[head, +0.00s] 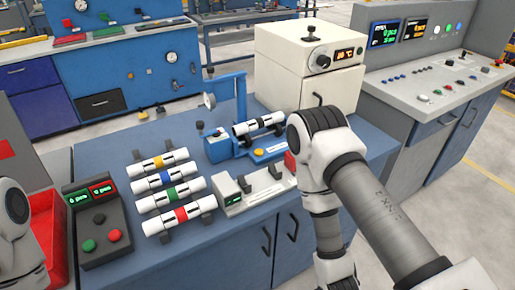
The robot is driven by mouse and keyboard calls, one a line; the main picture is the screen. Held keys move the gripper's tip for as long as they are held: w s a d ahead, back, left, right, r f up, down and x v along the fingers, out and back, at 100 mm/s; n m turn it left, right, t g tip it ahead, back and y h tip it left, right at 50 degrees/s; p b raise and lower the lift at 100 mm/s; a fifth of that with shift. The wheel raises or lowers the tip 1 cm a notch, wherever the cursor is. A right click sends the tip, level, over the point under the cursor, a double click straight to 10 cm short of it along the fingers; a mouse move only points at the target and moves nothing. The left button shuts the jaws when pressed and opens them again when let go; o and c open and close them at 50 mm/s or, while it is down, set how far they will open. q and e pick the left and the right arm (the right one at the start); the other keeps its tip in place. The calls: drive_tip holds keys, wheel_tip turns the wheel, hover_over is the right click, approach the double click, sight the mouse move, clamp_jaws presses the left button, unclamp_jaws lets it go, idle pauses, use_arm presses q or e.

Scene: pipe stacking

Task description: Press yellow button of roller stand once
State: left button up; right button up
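The roller stand (270,150) is blue and stands on the blue workbench, left of my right arm. A white pipe with a black band (258,126) lies across its top. The yellow button (258,154) is on the low front part of the stand and is in plain view. My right arm crosses the right middle of the head view; its gripper does not show. Only a piece of my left arm shows at the left edge, and its gripper is out of the picture. I see nothing touching the button.
Several white pipes with coloured bands (172,180) lie on a rack left of the stand. A control box (100,222) with red and green buttons is at left. A white oven (308,70) stands behind.

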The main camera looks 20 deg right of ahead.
idle(0.3)
clamp_jaws()
idle(1.1)
